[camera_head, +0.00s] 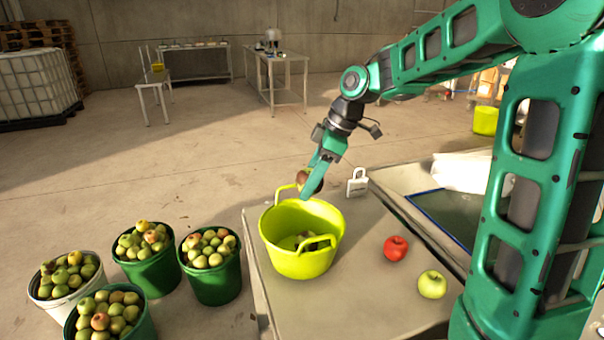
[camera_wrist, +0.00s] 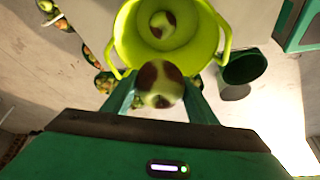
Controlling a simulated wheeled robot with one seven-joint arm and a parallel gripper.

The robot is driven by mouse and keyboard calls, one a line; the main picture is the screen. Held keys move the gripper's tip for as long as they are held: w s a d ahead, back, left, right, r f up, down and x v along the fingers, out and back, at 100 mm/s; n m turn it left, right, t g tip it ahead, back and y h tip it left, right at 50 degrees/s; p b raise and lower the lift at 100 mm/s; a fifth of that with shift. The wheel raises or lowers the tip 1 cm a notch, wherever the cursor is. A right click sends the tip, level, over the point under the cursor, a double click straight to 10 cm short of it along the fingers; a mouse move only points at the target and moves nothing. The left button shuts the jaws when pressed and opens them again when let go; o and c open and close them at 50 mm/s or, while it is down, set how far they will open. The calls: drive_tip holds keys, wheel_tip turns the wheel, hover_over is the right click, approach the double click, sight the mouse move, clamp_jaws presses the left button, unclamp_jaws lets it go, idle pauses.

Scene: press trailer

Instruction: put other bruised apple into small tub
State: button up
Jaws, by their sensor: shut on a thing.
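The small tub (camera_head: 301,262) is yellow-green with two handles and stands on a grey table; its rim also shows in the wrist view (camera_wrist: 126,42). My gripper (camera_head: 314,180) is above the tub's far edge, pointing down. It is shut on a bruised apple, brown and pale green, seen between the fingers in the wrist view (camera_wrist: 160,84). Another bruised apple (camera_wrist: 162,25) lies inside the tub; in the head view the tub's near wall and handle partly hide it. In the head view the fingers partly cover the held apple (camera_head: 303,178).
A red apple (camera_head: 396,248) and a green apple (camera_head: 432,284) lie on the table (camera_head: 350,315) right of the tub. A white padlock-shaped object (camera_head: 357,182) stands behind them. Several buckets of apples, one a green bucket (camera_head: 212,282), stand on the floor at left.

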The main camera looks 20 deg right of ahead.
drive_tip(key=shift+w+f, duration=0.1)
drive_tip(key=shift+f, duration=2.9)
drive_tip(key=o, duration=1.2)
drive_tip(key=shift+o, duration=0.2)
drive_tip(key=v, duration=1)
drive_tip(key=shift+r, duration=0.3)
drive_tip(key=shift+d, duration=0.15)
drive_tip(key=s+d+f+m+h, duration=0.1)
drive_tip(key=s+d+f+m, duration=0.2)
drive_tip(key=s+m, duration=0.3)
drive_tip(key=s+d+f+m+g+h, duration=0.1)
drive_tip(key=s+d+f+m, duration=0.2)
drive_tip(key=s, duration=1.1)
drive_tip(key=s+d+f+m+g+h, duration=0.1)
drive_tip(key=s+d+f+m+h, duration=0.1)
drive_tip(key=s+d+m, duration=0.5)
drive_tip(key=s+f+m, duration=0.1)
drive_tip(key=s+m, duration=0.2)
drive_tip(key=m, duration=0.1)
drive_tip(key=shift+f, duration=0.2)
